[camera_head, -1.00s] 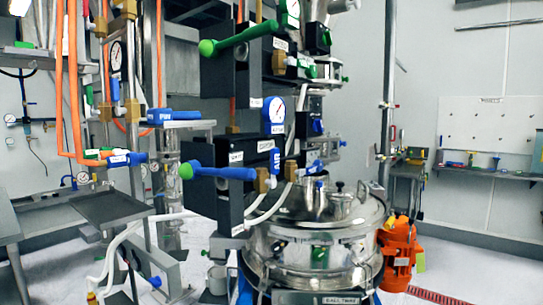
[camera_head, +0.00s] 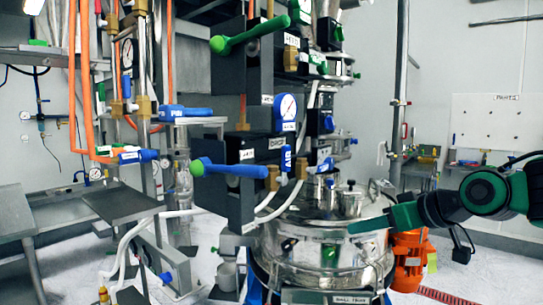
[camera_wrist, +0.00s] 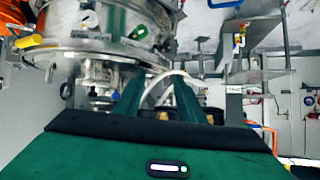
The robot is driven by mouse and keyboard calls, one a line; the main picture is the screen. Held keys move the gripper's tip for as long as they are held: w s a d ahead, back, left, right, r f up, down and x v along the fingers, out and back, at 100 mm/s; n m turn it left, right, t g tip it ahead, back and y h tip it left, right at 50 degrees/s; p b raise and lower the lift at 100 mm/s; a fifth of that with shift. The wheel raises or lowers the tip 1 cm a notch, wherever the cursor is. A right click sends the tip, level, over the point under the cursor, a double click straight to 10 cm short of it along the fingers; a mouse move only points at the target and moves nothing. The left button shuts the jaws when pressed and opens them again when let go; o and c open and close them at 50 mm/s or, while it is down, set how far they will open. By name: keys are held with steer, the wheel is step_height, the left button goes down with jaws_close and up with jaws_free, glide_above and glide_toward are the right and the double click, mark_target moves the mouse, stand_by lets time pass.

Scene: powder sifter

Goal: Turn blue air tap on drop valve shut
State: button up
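The blue air tap (camera_head: 286,158), marked AIR, hangs upright beside a brass fitting on the black drop valve block (camera_head: 240,150) labelled DROP. A blue lever (camera_head: 228,170) with a green knob sticks out left from the same block. My gripper (camera_head: 354,228) is in front of the steel sifter, to the right of and below the tap, well apart from it. In the wrist view my gripper (camera_wrist: 157,98) shows two green fingers apart with nothing between them. I cannot make out the blue tap in the wrist view.
The round steel sifter (camera_head: 330,262) stands below the valves, with an orange motor (camera_head: 410,262) at its right. A green-handled lever (camera_head: 248,31) is above the drop valve. White hoses (camera_head: 275,212) curve beneath the tap. Pipes and a dark shelf (camera_head: 122,203) are at left.

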steer(key=w+a+r+n+t+y, duration=0.1)
steer(key=w+a+r+n+y, duration=0.15)
steer(key=a+r+y, duration=0.5)
steer(key=n, duration=0.3)
glide_toward(289, 153)
steer(key=shift+m, duration=0.25)
steer(key=x, duration=0.4)
steer(key=shift+w+f, duration=0.15)
steer(key=shift+f, duration=0.15)
steer(key=shift+w+a+r, duration=0.1)
steer(key=shift+a+r, duration=0.05)
steer(key=shift+a, duration=0.15)
steer(key=x, duration=1)
steer(key=shift+r, duration=0.1)
steer(key=shift+d, duration=0.1)
jaws_close()
